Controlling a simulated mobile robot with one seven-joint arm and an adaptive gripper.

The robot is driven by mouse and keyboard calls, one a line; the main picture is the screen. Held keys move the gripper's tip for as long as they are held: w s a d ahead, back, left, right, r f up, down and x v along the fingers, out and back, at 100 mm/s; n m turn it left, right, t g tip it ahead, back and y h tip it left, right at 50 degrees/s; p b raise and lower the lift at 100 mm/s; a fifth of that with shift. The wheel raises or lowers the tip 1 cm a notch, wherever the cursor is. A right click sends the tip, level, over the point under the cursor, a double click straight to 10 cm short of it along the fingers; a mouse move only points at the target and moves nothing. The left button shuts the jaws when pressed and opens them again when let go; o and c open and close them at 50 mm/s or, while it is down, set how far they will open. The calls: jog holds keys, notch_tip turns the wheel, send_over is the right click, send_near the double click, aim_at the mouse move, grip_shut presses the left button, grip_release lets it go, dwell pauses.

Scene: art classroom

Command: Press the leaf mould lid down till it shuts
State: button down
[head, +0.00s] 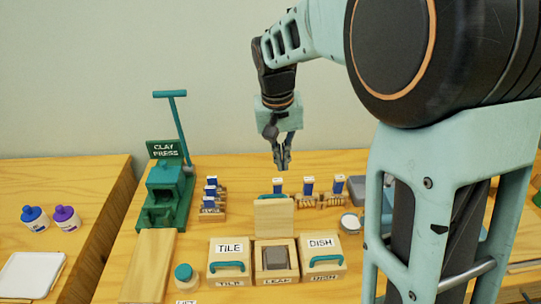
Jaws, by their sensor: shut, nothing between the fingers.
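The leaf mould (276,279) is the middle of three wooden boxes, with "LEAF" on its front. A grey block shape shows inside it. Its wooden lid (274,218) stands open and upright at the back of the box, with a teal handle (270,196) along its top edge. My gripper (282,163) is shut and empty, pointing down. In the picture it is above the raised lid and apart from it. How far it is from the lid in depth I cannot tell.
The tile mould (230,248) on the left and dish mould (322,243) on the right have their lids down. A green clay press (168,190) stands at the left. Small racks (212,212) with blue-and-white items stand behind. My arm hides the table's right part.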

aim_at(272, 196)
jog(key=shift+y, duration=0.5)
jog(key=f, duration=0.3)
jog(key=a+f, duration=0.1)
jog(key=f, duration=0.2)
jog(key=a+f, duration=0.1)
jog(key=f, duration=0.2)
jog(key=shift+a+f, duration=0.1)
jog(key=shift+a, duration=0.15)
jog(key=shift+s, duration=0.6)
jog(key=shift+b, duration=0.45)
